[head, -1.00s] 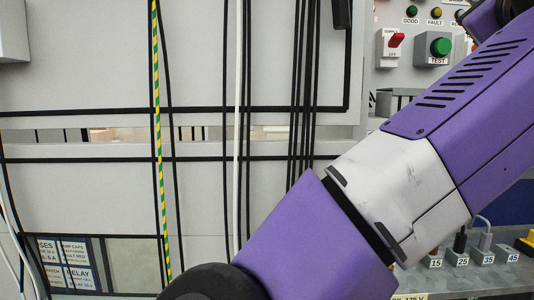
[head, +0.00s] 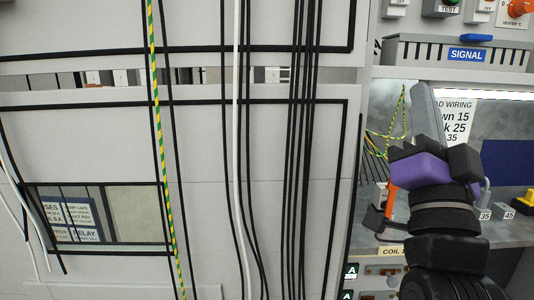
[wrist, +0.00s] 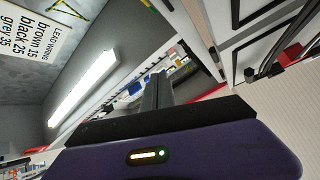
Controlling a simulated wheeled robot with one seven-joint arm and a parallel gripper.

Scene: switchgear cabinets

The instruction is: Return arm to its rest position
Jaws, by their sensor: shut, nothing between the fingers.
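My gripper (head: 424,92) is in the right part of the head view, in front of the open bay with the lead wiring sign. Its grey fingers point up and are together, with nothing held. My purple and black wrist and arm links stand below it. In the wrist view my gripper (wrist: 158,82) shows as grey fingers close together, beyond my purple hand housing. The fingers look clear of the surfaces around them.
Grey cabinet panels (head: 120,130) with black cables and a green-yellow cable (head: 165,170) fill the left. A grey slotted duct with a SIGNAL label (head: 467,55) runs above the bay. A lit strip lamp (wrist: 83,87) and red edges show in the wrist view.

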